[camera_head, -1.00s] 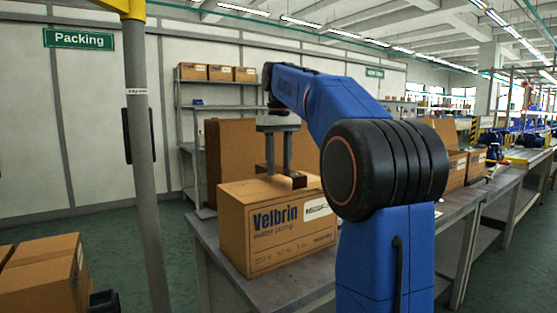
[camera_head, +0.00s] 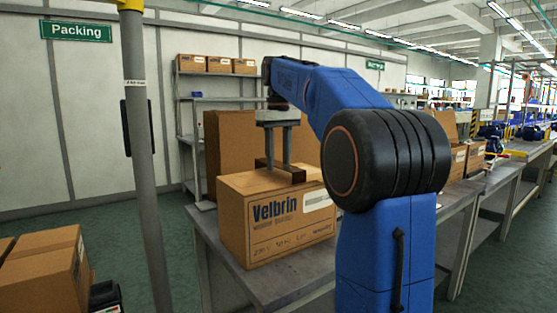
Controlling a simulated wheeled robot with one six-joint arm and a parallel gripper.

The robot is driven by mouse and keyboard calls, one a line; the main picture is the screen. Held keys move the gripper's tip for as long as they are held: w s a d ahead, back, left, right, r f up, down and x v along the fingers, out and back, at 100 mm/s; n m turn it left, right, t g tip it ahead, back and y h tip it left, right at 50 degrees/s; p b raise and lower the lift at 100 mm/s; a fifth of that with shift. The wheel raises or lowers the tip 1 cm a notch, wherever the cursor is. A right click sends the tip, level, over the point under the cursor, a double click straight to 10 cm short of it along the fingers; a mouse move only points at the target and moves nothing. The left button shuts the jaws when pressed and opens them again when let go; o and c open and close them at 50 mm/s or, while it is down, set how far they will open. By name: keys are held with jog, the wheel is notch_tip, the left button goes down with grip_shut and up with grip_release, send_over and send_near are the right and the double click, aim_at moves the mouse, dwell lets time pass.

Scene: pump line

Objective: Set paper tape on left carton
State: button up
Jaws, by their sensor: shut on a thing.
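A brown cardboard carton (camera_head: 277,225) printed "Velbrin water pump" stands on the grey table. My gripper (camera_head: 279,168) points straight down over its top. It is shut on a small dark brown thing (camera_head: 297,174), which seems to be the paper tape. The tape is at the carton's top face; I cannot tell whether it touches it. The fingers hide part of the tape.
A larger brown carton (camera_head: 228,135) stands close behind. More cartons (camera_head: 462,160) stand on the tables to the right, partly behind my arm. A grey post (camera_head: 144,170) rises at the left front. Other cartons (camera_head: 45,275) sit at lower left.

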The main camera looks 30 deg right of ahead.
jog(key=shift+s+f, duration=0.1)
jog(key=shift+f, duration=1.15)
dwell(0.7)
jog(key=o, duration=1.2)
jog(key=shift+f, duration=0.1)
jog(key=shift+c, duration=0.6)
jog(key=shift+o, duration=0.6)
jog(key=shift+a+r, duration=0.15)
jog(key=shift+r, duration=3.5)
